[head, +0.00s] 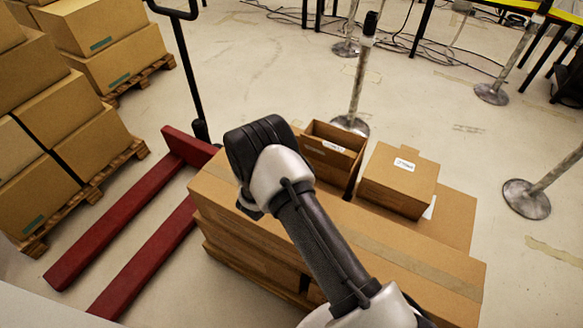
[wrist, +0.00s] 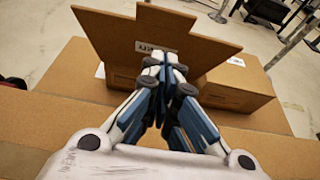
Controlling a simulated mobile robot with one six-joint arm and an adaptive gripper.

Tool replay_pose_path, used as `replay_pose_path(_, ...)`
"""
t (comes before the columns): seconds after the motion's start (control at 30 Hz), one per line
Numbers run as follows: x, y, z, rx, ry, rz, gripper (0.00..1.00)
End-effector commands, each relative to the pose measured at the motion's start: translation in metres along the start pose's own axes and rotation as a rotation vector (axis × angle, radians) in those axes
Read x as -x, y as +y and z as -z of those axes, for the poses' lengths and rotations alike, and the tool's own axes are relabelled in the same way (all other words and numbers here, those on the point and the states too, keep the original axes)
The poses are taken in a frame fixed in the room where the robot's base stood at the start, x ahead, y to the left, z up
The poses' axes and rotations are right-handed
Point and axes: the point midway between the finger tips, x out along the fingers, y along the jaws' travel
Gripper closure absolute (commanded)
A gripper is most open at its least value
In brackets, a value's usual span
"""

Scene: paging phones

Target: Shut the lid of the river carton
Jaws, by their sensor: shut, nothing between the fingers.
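Two small brown cartons stand on a large cardboard box. In the head view the left carton (head: 320,165) is open, its dark inside showing. The right carton (head: 390,185) has a closed top with a white label. I cannot read either label well enough to tell which is the river carton. In the wrist view a broad cardboard panel (wrist: 105,38) with a partly hidden label stands in front of my gripper (wrist: 165,68). My gripper is shut and empty, its tips overlapping the panel in the picture; contact cannot be told. My arm hides the gripper in the head view.
The large box (head: 440,275) bears both cartons. A red pallet jack (head: 95,225) is on the left, near stacked boxes (head: 60,120) on pallets. Metal posts (head: 527,195) and cables are behind and to the right. Open floor lies behind the cartons.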

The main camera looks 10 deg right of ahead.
Motion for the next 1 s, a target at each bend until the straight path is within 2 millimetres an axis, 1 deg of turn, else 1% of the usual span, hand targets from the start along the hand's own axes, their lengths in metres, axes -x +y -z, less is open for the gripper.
replay_pose_path(0.03, -0.014, -0.002, 0.003, -0.004, -0.001, 0.005, 1.00)
replay_pose_path(0.2, -0.049, -0.002, 0.003, -0.003, -0.001, 0.004, 1.00)
replay_pose_path(0.23, -0.054, -0.001, 0.000, -0.004, -0.002, 0.004, 1.00)
replay_pose_path(0.3, -0.060, -0.001, -0.011, -0.004, -0.002, 0.002, 1.00)
replay_pose_path(0.4, -0.068, -0.001, -0.019, -0.004, 0.000, 0.001, 1.00)
replay_pose_path(0.6, -0.076, -0.001, -0.028, -0.002, 0.000, 0.001, 1.00)
replay_pose_path(1.0, -0.076, -0.001, -0.030, -0.002, 0.005, 0.001, 1.00)
